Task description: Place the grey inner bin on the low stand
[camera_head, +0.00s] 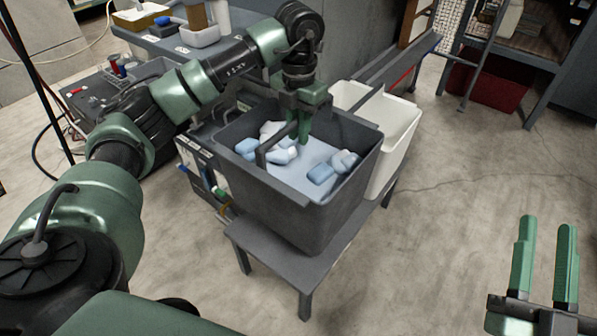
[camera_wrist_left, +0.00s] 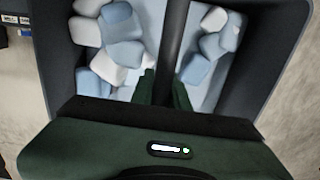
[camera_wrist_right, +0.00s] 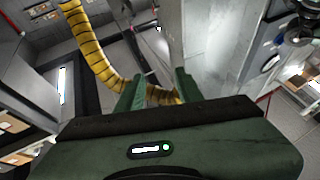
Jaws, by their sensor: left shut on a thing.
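The grey inner bin (camera_head: 300,209) is dark grey, upright, and has a bar handle across its top. Blue and white blocks lie inside; they also fill the left wrist view. The bin is over the low stand (camera_head: 245,236), its base touching or very close to the top; I cannot tell which. My left gripper (camera_head: 304,135) is shut on the bin's handle, and the handle bar runs between its fingers in the left wrist view (camera_wrist_left: 164,85). My right gripper (camera_head: 546,224) is open and empty at the lower right, away from the bin.
A white bin (camera_head: 405,118) stands close behind the grey bin. A dark bench with small containers (camera_head: 199,36) is at the back left. A red crate (camera_head: 487,82) lies under a shelf at the upper right. The floor at right is clear. A yellow hose (camera_wrist_right: 92,47) shows in the right wrist view.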

